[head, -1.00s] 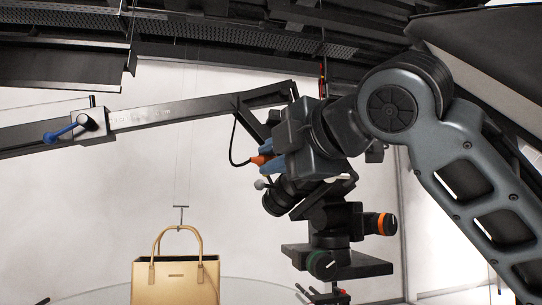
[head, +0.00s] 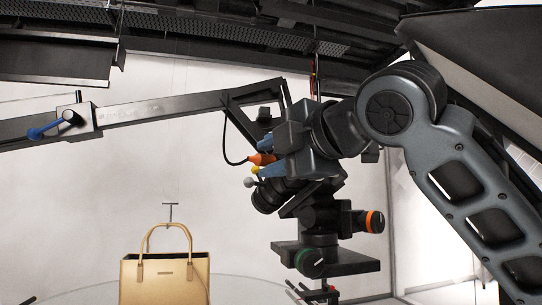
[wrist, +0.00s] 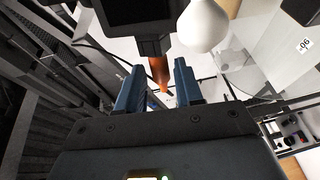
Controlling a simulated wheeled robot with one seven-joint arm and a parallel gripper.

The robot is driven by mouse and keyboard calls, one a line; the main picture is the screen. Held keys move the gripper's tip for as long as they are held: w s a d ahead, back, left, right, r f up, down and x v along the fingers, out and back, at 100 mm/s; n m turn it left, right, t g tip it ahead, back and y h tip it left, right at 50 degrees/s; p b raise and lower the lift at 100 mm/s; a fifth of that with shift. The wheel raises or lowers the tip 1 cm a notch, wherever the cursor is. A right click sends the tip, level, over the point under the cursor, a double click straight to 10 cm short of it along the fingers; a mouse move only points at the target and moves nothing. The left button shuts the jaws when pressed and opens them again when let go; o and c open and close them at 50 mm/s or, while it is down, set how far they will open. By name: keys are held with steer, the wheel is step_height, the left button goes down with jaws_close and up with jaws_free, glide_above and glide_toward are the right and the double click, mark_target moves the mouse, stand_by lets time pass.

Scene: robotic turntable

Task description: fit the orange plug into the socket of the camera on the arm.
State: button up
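The orange plug (head: 262,158) is at the left side of the black camera (head: 266,198), with its black cable looping up to the overhead arm. In the wrist view the plug (wrist: 159,72) meets the black camera housing (wrist: 135,14); how deep it sits is hidden. My gripper (head: 267,158) has its blue fingers around the plug in the head view. In the wrist view my gripper (wrist: 160,88) is open, with a gap on each side of the plug. The socket itself is hidden.
The camera mount (head: 325,262) is below. A tan handbag (head: 165,278) stands lower left.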

steer(key=shift+o, duration=1.2)
steer(key=shift+s, duration=0.1)
steer(key=b+v, duration=0.1)
steer(key=v, duration=0.6)
steer(key=shift+s+d+b, duration=0.2)
steer(key=shift+s+b, duration=0.1)
